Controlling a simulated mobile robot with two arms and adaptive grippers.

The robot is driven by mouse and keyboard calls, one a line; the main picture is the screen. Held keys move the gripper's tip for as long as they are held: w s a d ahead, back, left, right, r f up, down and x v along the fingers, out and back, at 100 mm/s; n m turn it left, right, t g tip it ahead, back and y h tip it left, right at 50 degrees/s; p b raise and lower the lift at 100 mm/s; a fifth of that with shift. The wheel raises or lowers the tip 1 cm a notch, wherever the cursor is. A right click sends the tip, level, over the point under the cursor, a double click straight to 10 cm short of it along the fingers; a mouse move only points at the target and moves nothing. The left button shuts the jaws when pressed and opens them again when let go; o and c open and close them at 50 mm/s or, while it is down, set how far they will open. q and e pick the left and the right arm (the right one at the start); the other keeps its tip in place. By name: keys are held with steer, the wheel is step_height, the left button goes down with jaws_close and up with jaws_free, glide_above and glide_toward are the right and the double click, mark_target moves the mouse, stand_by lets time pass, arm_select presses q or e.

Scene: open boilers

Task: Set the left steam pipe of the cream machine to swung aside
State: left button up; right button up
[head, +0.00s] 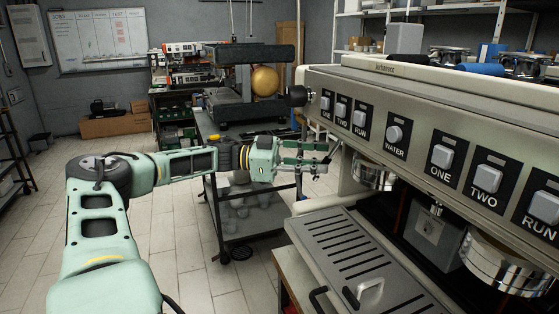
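The cream machine (410,105) fills the right side of the head view, with its labelled front panel facing me. A black knob (297,96) sticks out at its left end. My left gripper (326,158) is beside the machine's left end, below that knob. Its fingers point right toward the machine and look spread apart, with nothing clearly held between them. The left steam pipe is hard to make out. A thin part near the fingertips may be it, but I cannot tell whether they touch. My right gripper is not in view.
The slotted drip tray (340,250) juts out below the panel, with a metal-handled piece on it. A dark cart (245,228) stands behind my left arm. A chrome group head (495,262) hangs at right. The tiled floor (195,275) at left is clear.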

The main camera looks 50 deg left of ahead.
arm_select(q)
steer(key=v, duration=0.9)
steer(key=shift+a, duration=0.15)
stand_by(0.4)
